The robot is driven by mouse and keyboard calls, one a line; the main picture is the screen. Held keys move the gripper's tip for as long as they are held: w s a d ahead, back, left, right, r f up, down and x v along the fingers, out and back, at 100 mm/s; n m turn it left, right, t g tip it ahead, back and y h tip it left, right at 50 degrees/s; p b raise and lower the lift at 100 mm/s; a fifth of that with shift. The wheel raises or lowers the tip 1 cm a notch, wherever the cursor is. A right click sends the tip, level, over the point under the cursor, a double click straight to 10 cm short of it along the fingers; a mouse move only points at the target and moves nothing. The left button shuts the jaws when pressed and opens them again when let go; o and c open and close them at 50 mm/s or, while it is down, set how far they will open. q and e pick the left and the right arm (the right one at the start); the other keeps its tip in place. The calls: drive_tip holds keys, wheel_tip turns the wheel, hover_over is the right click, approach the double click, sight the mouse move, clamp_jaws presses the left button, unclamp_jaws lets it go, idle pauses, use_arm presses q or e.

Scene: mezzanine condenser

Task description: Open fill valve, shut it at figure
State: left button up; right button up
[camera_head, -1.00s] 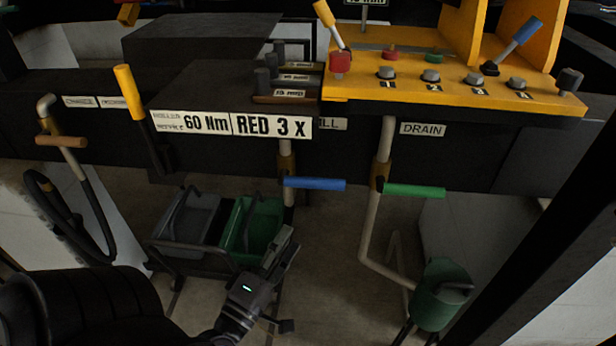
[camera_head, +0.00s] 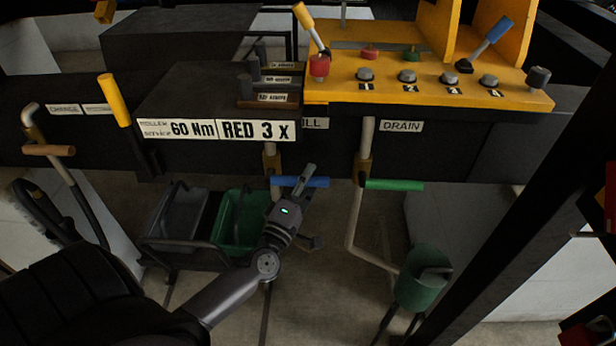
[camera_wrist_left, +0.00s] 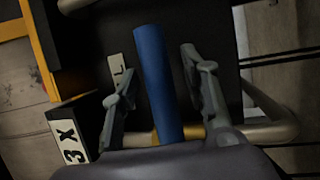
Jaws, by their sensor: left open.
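The fill valve's blue lever (camera_head: 314,182) sticks out to the right from its pipe, under a partly hidden label ending in "ILL" (camera_head: 314,123). My left gripper (camera_head: 294,178) is at the lever in the head view. In the left wrist view the blue lever (camera_wrist_left: 156,80) lies between the two spread fingers of the left gripper (camera_wrist_left: 152,62), with a gap on each side. The brass valve body (camera_wrist_left: 168,133) shows at the lever's base.
The green drain lever (camera_head: 395,184) is to the right, under the "DRAIN" label (camera_head: 401,126). A yellow control panel (camera_head: 425,92) overhangs above. A sign reads "60 Nm" and "RED 3 X" (camera_head: 215,129). A green bin (camera_head: 240,225) and a green bucket (camera_head: 415,290) stand below.

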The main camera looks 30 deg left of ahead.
use_arm(q)
drive_tip(key=shift+c, duration=0.2)
clamp_jaws()
idle(0.5)
idle(0.3)
